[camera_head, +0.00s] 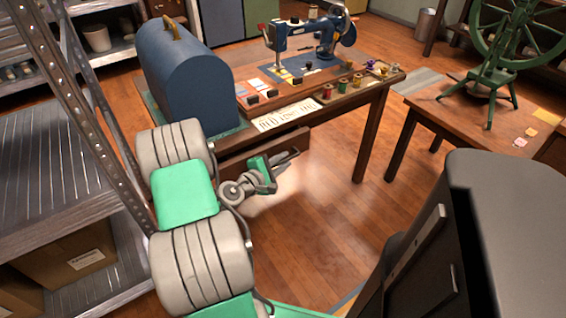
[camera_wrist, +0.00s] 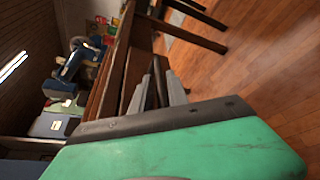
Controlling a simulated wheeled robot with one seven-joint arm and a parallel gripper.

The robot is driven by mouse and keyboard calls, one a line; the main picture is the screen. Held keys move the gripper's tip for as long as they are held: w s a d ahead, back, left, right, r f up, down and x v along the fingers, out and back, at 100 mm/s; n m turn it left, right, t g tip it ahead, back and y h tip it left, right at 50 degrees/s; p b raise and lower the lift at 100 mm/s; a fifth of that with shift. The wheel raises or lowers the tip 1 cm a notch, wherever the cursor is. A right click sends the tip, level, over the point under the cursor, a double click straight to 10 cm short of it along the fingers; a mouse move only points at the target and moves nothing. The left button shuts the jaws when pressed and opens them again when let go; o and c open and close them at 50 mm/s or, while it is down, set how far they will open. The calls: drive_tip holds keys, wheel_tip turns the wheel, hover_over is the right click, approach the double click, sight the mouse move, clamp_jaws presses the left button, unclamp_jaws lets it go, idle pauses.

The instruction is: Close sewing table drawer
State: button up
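The sewing table (camera_head: 372,104) stands in the middle of the head view. Its drawer (camera_head: 240,152) is pulled out at the near side, its wooden front facing me and partly hidden behind my arm. My gripper (camera_head: 291,155) is just in front of the right part of the drawer front, with its fingers pointing right along it. I cannot tell whether they touch. In the wrist view, the fingers (camera_wrist: 160,88) lie close to the brown wood of the drawer (camera_wrist: 132,75). The gap between the fingers is unclear, and nothing is seen held.
A blue domed case (camera_head: 185,80), a sewing machine (camera_head: 315,38) and several spools stand on the tabletop. Metal shelves (camera_head: 60,215) rise close on the left. A second table (camera_head: 455,105) with a green spinning wheel is at right. Wood floor (camera_head: 330,215) lies clear between.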

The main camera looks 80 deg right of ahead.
drive_tip(key=shift+d, duration=0.1)
clamp_jaws()
idle(1.2)
drive_tip(key=shift+w, duration=0.1)
